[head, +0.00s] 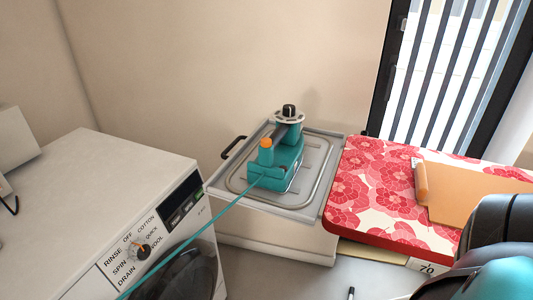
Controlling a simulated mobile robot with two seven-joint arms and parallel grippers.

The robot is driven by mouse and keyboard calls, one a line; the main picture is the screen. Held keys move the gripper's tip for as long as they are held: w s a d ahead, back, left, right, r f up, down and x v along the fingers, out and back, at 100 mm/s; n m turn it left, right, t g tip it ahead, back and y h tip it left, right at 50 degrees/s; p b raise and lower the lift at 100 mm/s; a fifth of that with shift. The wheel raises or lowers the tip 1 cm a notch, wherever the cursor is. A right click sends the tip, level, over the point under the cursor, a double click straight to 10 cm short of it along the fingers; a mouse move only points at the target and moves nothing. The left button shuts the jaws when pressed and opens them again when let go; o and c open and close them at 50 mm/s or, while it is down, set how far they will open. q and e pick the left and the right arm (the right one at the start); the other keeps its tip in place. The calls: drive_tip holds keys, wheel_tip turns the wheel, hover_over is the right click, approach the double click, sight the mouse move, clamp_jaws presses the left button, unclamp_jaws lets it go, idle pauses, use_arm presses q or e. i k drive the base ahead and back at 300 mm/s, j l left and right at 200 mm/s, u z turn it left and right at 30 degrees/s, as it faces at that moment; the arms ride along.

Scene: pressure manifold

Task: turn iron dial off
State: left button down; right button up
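A teal iron (287,172) stands on a grey metal tray (318,197) in the middle of the head view. On top of its rear post is a dial with a black knob (289,111) on a pale round disc. An orange cap (267,144) sits at the front end of the handle. The dial's markings are too small to read. A teal cord (196,236) runs from the iron to the lower left. Neither gripper's fingers show. A dark and teal part of my arm fills the lower right corner, well apart from the iron.
A white washing machine (95,190) with its own orange-marked dial (143,251) stands at left. A red floral ironing board (375,190) is right of the tray, with an orange-brown board (480,198) on it. A barred window is behind.

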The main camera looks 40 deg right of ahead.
sight(288, 110)
drive_tip(key=z, duration=1.35)
